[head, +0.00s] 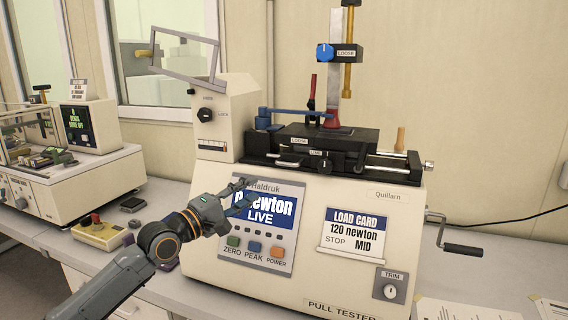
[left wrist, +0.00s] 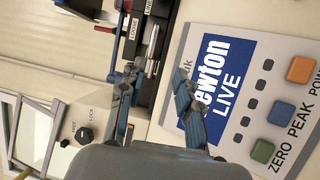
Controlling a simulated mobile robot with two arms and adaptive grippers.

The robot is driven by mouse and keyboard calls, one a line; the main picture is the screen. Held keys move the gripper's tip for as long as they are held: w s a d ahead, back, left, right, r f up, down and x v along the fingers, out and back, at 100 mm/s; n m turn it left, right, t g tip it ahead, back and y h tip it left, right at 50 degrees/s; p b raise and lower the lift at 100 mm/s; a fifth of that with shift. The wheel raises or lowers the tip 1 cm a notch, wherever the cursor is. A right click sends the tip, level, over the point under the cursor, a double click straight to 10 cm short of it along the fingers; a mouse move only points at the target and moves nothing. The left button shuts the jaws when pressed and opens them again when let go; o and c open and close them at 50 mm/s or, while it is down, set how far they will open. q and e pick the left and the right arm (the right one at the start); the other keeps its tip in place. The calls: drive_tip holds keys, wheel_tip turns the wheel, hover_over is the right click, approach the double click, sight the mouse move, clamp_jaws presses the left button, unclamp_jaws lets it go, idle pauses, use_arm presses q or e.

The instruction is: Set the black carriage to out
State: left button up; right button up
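The black carriage (head: 345,142) sits on rails on top of the cream pull tester (head: 330,205). It carries a "LOOSE" label, and a "LINE" label shows just below it at the front. Part of the carriage also shows at the top of the left wrist view (left wrist: 146,30). My left gripper (head: 243,193) is in front of the tester's display panel, below and left of the carriage and apart from it. In the left wrist view its fingers (left wrist: 155,108) are spread with nothing between them. My right gripper is not in view.
A crank handle (head: 460,248) sticks out at the tester's right. A load card (head: 352,234) reads "120 newton, STOP MID". A blue lever (head: 290,114) and a vertical post (head: 341,60) rise above the carriage. A raised clear guard (head: 185,57) stands at the upper left.

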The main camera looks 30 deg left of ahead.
sight(285, 164)
use_arm(q)
drive_tip(key=p+x, duration=0.1)
drive_tip(key=x, duration=0.3)
drive_tip(key=r+p+x, duration=0.1)
drive_tip(key=p+x, duration=0.1)
drive_tip(key=x, duration=0.2)
drive_tip(key=p+x, duration=0.1)
drive_tip(key=x, duration=0.3)
drive_tip(key=shift+r, duration=0.2)
drive_tip(key=shift+x, duration=0.8)
drive_tip(key=shift+f, duration=0.1)
clamp_jaws()
